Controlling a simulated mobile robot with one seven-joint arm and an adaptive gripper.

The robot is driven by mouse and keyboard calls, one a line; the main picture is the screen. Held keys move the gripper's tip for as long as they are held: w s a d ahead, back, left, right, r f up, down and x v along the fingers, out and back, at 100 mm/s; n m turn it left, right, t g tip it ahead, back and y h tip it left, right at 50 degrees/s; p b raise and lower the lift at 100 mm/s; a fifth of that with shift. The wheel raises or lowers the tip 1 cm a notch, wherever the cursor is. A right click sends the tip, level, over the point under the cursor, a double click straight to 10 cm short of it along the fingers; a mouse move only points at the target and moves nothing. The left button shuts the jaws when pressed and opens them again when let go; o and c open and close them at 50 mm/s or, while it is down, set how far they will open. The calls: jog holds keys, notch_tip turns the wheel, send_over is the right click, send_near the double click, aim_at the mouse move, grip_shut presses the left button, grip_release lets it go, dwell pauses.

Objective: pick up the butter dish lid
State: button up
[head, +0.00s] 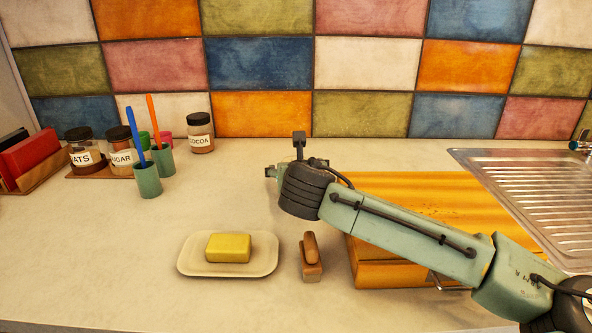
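A cream butter dish (190,268) stands on the counter at the lower middle left in the head view. A yellow block that looks like butter (228,248) sits on it, uncovered. I cannot make out a separate lid; part of the counter is hidden behind my arm. My gripper (271,171) is behind the dish and to its right, apart from it. It is mostly hidden by my dark wrist, so its fingers and anything between them cannot be made out.
A small brown wooden object (311,258) stands right of the dish, beside an orange-yellow wooden board or box (400,272) under my arm. Jars (200,135) and green cups (147,182) stand back left. A sink (545,200) is at right. The left front counter is clear.

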jog(key=shift+c, duration=0.5)
jog(key=c, duration=1.4)
